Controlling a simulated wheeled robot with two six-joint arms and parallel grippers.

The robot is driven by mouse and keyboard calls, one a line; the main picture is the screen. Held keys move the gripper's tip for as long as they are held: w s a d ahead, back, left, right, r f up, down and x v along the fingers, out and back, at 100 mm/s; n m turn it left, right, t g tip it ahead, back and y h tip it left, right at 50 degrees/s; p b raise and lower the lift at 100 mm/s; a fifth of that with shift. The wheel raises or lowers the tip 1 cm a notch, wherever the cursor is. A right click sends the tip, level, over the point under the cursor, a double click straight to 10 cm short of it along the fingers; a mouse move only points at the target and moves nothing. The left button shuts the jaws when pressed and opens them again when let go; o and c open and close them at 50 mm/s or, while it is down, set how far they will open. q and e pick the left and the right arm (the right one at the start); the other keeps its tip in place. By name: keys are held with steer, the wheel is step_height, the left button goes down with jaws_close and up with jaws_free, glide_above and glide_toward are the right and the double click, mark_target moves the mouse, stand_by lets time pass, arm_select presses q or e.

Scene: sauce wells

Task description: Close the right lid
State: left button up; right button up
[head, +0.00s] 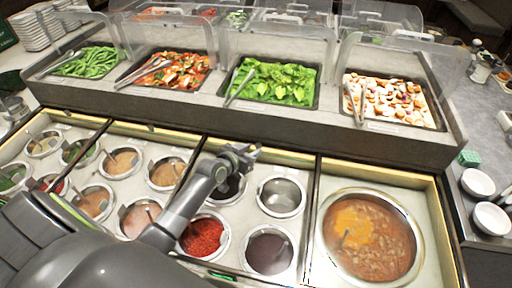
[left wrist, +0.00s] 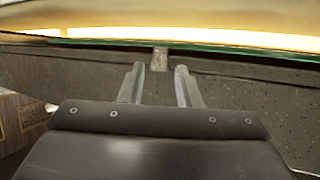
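My left gripper (head: 247,155) is at the back edge of the middle well section, above the counter, with no object visible in its grasp. In the left wrist view its two fingers (left wrist: 160,88) are apart. A small grey tab (left wrist: 160,59) stands just beyond and between the fingertips, below a green glass-like edge (left wrist: 230,48). The fingers do not appear to touch the tab. I cannot tell for certain which part is the right lid. The right well section holds a large open soup pot (head: 328,215). My right gripper is not in view.
Open sauce wells, including red flakes (head: 203,236) and an empty steel well (head: 281,197), lie around my left arm. Behind stands a raised counter with food trays under clear guards (head: 395,60). White bowls (head: 478,182) stand at the right.

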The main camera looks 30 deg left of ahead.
mark_target(257, 148)
arm_select(q)
steer(key=shift+x, duration=1.65)
jaws_close()
